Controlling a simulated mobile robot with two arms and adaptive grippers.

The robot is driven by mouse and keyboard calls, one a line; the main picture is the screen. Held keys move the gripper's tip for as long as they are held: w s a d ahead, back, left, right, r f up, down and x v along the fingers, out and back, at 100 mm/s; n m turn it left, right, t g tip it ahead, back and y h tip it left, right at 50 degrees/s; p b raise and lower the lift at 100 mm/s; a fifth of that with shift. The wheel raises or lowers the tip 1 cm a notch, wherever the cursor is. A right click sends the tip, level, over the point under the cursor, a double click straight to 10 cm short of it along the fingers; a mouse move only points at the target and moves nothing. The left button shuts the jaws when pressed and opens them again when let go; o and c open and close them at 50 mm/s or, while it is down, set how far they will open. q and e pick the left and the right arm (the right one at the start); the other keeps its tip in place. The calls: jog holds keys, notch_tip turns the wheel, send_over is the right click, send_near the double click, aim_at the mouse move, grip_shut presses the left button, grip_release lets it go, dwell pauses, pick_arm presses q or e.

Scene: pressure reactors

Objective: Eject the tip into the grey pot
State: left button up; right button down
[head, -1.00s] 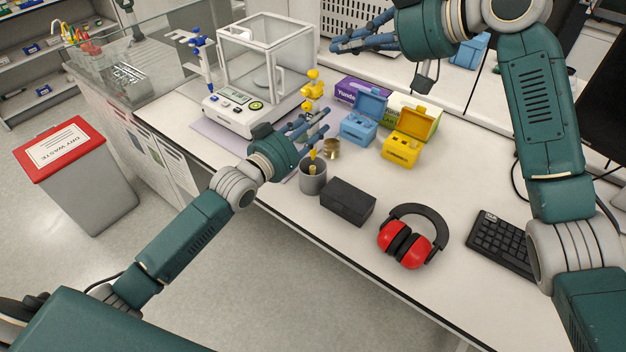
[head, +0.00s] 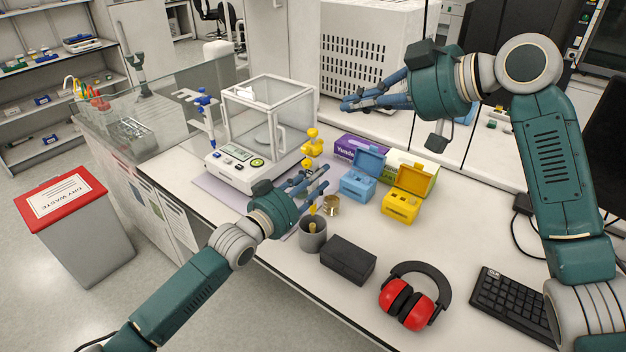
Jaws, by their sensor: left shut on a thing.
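A yellow pipette (head: 312,144) stands roughly upright in my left gripper (head: 312,185), which is shut on it. Its yellow lower end (head: 313,208) is at the mouth of the grey pot (head: 312,239). The pot's wall hides the very end, so I cannot see the tip itself. The pot stands near the table's front edge, just below my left gripper in the picture. My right gripper (head: 346,102) is above the back of the bench, with its fingers apart and nothing between them.
A brass cup (head: 331,206) stands close behind the pot, and a black box (head: 348,260) is to its right. Blue (head: 359,187) and yellow (head: 401,207) tip boxes, a balance (head: 238,168) and red ear defenders (head: 408,302) are around. Bench space right of the yellow box is clear.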

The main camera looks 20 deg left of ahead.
aim_at(312, 161)
pick_arm(q)
jog(key=shift+r+p, duration=2.5)
jog(key=shift+r, duration=0.65)
jog(key=shift+f, duration=0.1)
